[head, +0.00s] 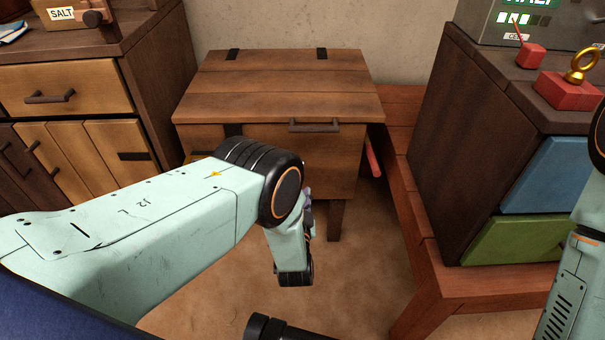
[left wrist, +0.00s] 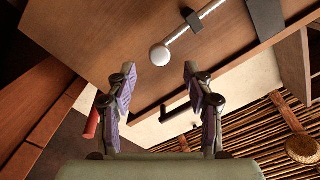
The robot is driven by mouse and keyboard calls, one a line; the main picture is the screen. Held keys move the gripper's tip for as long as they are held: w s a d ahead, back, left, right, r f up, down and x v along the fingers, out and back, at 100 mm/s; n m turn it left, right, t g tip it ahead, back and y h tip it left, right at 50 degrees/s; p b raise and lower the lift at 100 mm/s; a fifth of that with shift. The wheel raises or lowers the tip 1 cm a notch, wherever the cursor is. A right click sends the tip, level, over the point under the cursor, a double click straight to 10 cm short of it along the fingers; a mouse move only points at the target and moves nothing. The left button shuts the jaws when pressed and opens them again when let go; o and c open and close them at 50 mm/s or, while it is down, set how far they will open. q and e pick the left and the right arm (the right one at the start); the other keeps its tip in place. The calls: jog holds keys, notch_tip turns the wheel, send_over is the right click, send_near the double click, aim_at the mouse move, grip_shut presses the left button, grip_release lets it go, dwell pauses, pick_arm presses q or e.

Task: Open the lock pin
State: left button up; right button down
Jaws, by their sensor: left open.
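The lock pin (left wrist: 182,39) shows in the left wrist view as a light metal rod with a round knob at one end. It runs through a dark bracket (left wrist: 192,19) on the wooden chest. My left gripper (left wrist: 160,75) is open, its two purple-padded fingers apart, with the knob between and just beyond the tips in the picture. I see nothing between the fingers; contact with the knob cannot be told. In the head view the wooden chest (head: 270,80) stands behind my left arm, which hides the pin and most of the gripper.
The chest has a dark front handle (head: 315,126), and a red part (head: 373,157) at its right side. A wooden cabinet (head: 70,90) stands left. A low reddish bench (head: 425,270) and dark drawer unit (head: 440,150) stand right. My right arm is at the right edge.

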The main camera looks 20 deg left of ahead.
pick_arm(q)
jog(key=b+x, duration=0.3)
jog(key=x, duration=0.4)
jog(key=shift+w+a+f, duration=0.1)
jog(key=shift+f, duration=0.05)
grip_shut()
dwell(0.3)
jog(key=shift+r, duration=0.2)
